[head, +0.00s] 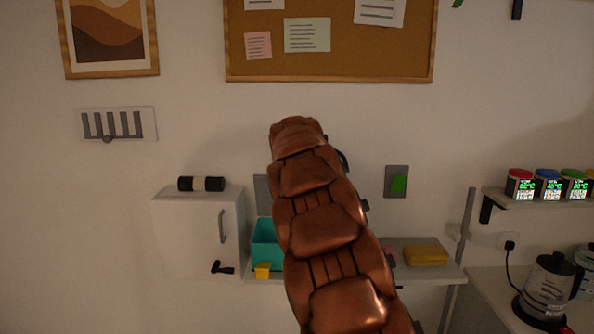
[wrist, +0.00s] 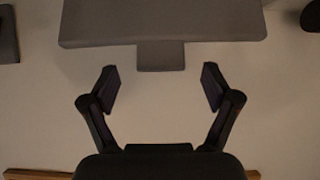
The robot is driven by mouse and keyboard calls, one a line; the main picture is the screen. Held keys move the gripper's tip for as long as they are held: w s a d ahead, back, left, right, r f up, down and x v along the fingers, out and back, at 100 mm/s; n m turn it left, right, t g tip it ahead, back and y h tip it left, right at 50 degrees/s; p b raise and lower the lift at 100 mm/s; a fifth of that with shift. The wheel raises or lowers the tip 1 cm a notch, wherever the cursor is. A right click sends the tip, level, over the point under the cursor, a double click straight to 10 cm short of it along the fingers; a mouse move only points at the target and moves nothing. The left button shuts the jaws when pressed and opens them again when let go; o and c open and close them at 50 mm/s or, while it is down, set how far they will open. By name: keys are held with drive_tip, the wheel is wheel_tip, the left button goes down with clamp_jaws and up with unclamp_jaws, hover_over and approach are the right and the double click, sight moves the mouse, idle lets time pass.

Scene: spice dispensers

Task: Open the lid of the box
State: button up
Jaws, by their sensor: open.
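The teal box (head: 264,242) stands on the shelf left of my arm in the head view; my arm hides its right part. A grey panel (head: 262,192), which looks like its lid, rises upright behind the box, mostly hidden by my arm. In the wrist view a wide grey panel (wrist: 165,22) with a short tab (wrist: 160,55), likely the same lid, lies just beyond the fingertips. My gripper (wrist: 160,88) is open and empty, its fingers on either side of the tab's line, apart from it. My arm hides the gripper in the head view.
A yellow block (head: 426,255) lies on the shelf (head: 440,273) to the right. A kettle (head: 547,288) stands far right.

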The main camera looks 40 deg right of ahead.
drive_tip(key=v, duration=0.8)
drive_tip(key=shift+s+a, duration=0.2)
drive_tip(key=shift+r, duration=0.1)
drive_tip(key=s+a+f+n+g+y, duration=0.3)
drive_tip(key=s+a+f+g, duration=0.1)
drive_tip(key=s+a+f, duration=1.05)
drive_tip(key=s+a+f+n+g+y, duration=0.2)
drive_tip(key=s+a+f+g+y, duration=0.15)
drive_tip(key=s+a+f, duration=1.1)
drive_tip(key=s+a+f+n+g, duration=0.1)
drive_tip(key=s+n+g, duration=0.1)
drive_tip(key=s, duration=1.3)
drive_tip(key=shift+a+g, duration=0.25)
drive_tip(key=shift+g, duration=0.5)
drive_tip(key=shift+f+y, duration=0.1)
drive_tip(key=shift+y, duration=0.15)
drive_tip(key=shift+c, duration=0.4)
